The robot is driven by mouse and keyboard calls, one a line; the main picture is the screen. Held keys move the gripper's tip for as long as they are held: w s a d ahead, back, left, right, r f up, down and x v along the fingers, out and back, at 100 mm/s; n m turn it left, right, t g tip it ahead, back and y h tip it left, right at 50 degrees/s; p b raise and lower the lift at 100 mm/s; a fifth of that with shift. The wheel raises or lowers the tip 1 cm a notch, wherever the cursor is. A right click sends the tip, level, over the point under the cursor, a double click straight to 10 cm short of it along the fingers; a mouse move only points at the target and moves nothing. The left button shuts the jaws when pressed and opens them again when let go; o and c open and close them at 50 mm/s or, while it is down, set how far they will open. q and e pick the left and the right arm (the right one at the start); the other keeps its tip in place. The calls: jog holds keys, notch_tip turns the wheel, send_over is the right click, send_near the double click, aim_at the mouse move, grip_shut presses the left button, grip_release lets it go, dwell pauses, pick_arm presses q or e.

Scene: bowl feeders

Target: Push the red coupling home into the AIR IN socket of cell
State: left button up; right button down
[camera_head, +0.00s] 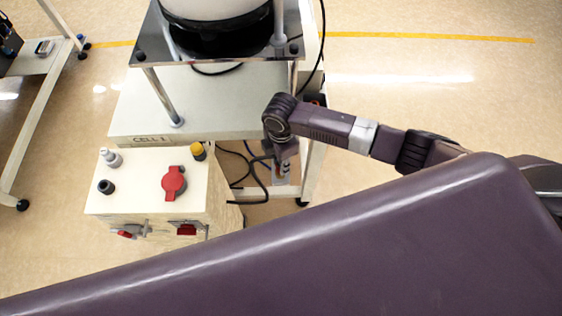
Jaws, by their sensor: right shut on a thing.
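My right gripper (284,158) reaches in from the right, beside the right side of the cell marked CELL 1 (125,122). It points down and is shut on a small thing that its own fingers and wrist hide. I cannot make out the red coupling or the AIR IN socket. A small pale and blue part (280,174) shows just below the gripper, too small to tell. Black hoses (240,170) hang close to the left of the gripper. My left gripper is not in view.
A cream control box (140,193) with a red knob (173,182) and a yellow button (197,149) stands in front of the cell. A bowl feeder (213,36) sits above it. Another frame (38,125) stands at far left. Floor at upper right is clear.

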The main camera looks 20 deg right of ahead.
jog(key=shift+f, duration=0.55)
jog(key=c, duration=1.6)
grip_release()
jog(key=shift+o, duration=0.4)
jog(key=shift+o, duration=0.7)
jog(key=shift+r+p, duration=3.55)
jog(key=shift+r, duration=0.1)
jog(key=shift+r, duration=0.1)
